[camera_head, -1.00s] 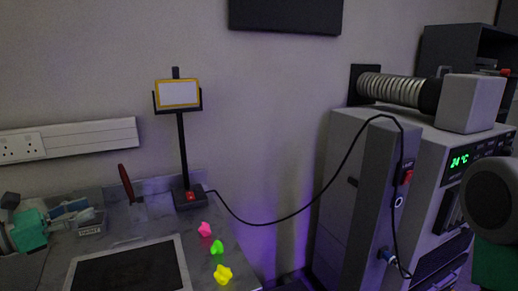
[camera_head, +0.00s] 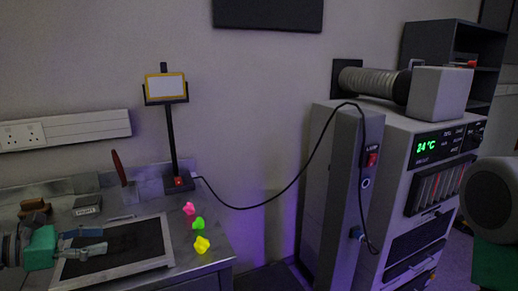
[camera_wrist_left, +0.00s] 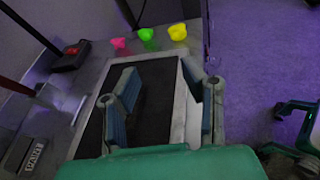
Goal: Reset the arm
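My left gripper (camera_head: 98,241) comes in from the left in the head view. It is over the left part of a dark panel with a pale frame (camera_head: 120,246) on the grey bench. In the left wrist view its two fingers (camera_wrist_left: 165,98) stand apart, with only the dark panel showing between them. It is open and empty. I cannot tell how high it is above the panel.
Pink (camera_head: 189,208), green (camera_head: 198,223) and yellow (camera_head: 202,244) shapes lie right of the panel. A stand with a framed sign (camera_head: 165,87) is behind. A black cable (camera_head: 270,205) runs from it to the grey machine (camera_head: 425,150) at the right.

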